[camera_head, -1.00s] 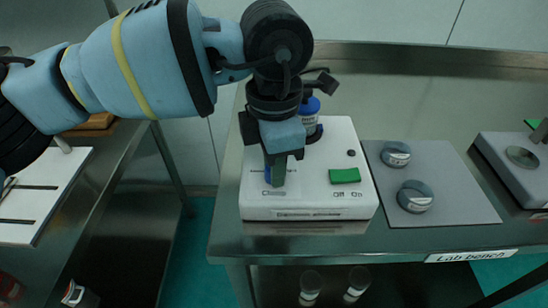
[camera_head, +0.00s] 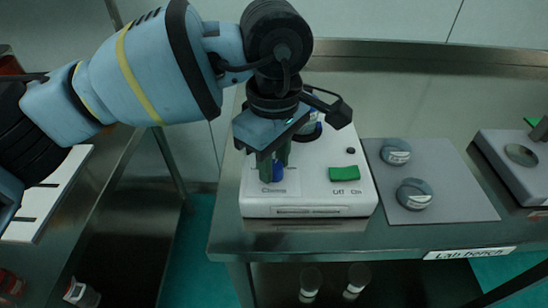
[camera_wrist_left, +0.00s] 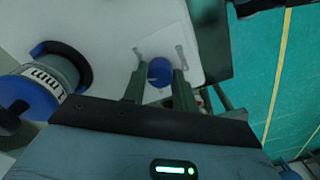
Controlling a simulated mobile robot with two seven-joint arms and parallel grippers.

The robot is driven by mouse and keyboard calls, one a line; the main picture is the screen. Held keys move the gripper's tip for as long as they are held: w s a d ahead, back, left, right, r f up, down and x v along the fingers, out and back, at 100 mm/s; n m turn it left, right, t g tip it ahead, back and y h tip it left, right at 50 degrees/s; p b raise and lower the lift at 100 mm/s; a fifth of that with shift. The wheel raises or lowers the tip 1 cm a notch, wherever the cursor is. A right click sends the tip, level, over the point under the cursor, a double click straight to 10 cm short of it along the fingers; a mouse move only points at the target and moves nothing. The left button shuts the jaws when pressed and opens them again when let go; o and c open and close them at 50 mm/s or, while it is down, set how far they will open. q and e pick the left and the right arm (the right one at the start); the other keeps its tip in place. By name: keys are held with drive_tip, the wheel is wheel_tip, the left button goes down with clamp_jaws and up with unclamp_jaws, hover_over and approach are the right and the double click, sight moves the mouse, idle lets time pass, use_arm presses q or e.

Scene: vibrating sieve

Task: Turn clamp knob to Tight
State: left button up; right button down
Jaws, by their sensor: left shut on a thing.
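The white sieve machine (camera_head: 310,195) stands on the lab bench. Its blue clamp knob (camera_head: 278,172) sits at the left of its top, on a pale label plate. My left gripper (camera_head: 274,166) points down over the knob, and its two fingers are shut around it. In the left wrist view the blue knob (camera_wrist_left: 160,71) lies between the fingertips of my left gripper (camera_wrist_left: 158,84). I cannot read a Tight mark or the knob's pointer. My right gripper is not in view.
A green switch (camera_head: 344,173) marked Off and On is right of the knob. A blue-and-white jar (camera_wrist_left: 28,92) stands close by on the machine. A grey plate (camera_head: 460,180) with two grey lidded round things lies to the right. A grey device (camera_head: 515,165) stands beyond.

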sight(274, 165)
use_arm(q)
drive_tip(key=m, duration=0.5)
drive_tip(key=shift+b, duration=0.3)
drive_tip(key=shift+m, duration=1.1)
drive_tip(key=o, duration=1)
drive_tip(key=shift+r, duration=3.95)
